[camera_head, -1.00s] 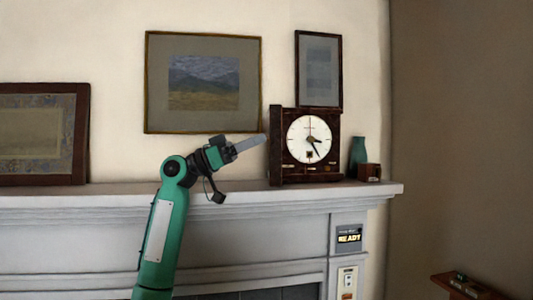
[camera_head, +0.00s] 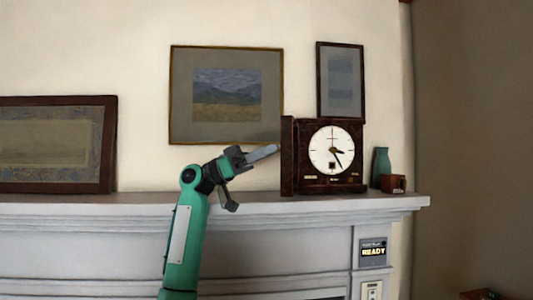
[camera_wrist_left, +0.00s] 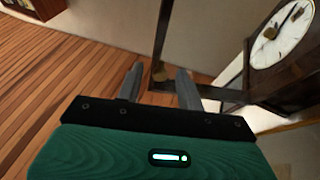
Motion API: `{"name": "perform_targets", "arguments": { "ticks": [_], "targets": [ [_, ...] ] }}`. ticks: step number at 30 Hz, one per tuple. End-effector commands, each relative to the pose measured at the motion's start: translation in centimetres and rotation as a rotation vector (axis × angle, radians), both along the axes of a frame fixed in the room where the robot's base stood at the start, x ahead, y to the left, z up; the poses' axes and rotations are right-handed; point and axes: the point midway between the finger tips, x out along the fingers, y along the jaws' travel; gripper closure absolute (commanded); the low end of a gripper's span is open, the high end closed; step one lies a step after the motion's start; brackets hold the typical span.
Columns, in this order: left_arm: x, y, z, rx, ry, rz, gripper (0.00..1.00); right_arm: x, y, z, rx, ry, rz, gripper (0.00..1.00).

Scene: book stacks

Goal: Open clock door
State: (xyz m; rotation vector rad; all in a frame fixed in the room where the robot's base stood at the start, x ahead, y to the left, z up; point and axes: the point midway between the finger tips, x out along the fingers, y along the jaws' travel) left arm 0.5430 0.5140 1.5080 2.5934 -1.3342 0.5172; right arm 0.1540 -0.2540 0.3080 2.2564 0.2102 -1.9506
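A dark brown wooden clock (camera_head: 354,181) with a white round face stands on the mantel. Its door (camera_head: 288,157) stands swung out at the clock's left side, seen almost edge-on. My left gripper (camera_head: 276,150) is just left of the door. My right gripper is out of view.
The mantel shelf (camera_head: 150,207) runs below the clock. A teal vase (camera_head: 381,165) and a small brown box (camera_head: 394,183) stand right of it. Framed pictures (camera_head: 226,95) are behind. A panel reading READY (camera_head: 373,252) is below the shelf.

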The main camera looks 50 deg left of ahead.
Motion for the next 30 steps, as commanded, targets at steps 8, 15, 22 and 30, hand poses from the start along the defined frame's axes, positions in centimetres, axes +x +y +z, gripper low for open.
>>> {"name": "perform_targets", "arguments": {
  "ticks": [8,15,22,30],
  "targets": [
    [0.0,0.0,0.0,0.001,0.001,0.000,0.63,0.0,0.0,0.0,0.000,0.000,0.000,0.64],
    [0.0,0.0,1.8,0.000,-0.002,0.000,0.63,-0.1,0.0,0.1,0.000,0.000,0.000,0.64],
    [-0.1,0.0,4.9,0.000,-0.002,0.000,0.63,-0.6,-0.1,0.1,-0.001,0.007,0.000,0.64],
    [-0.1,0.0,8.7,0.000,-0.002,0.000,0.63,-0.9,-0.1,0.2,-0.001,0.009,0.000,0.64]
  ]
}}
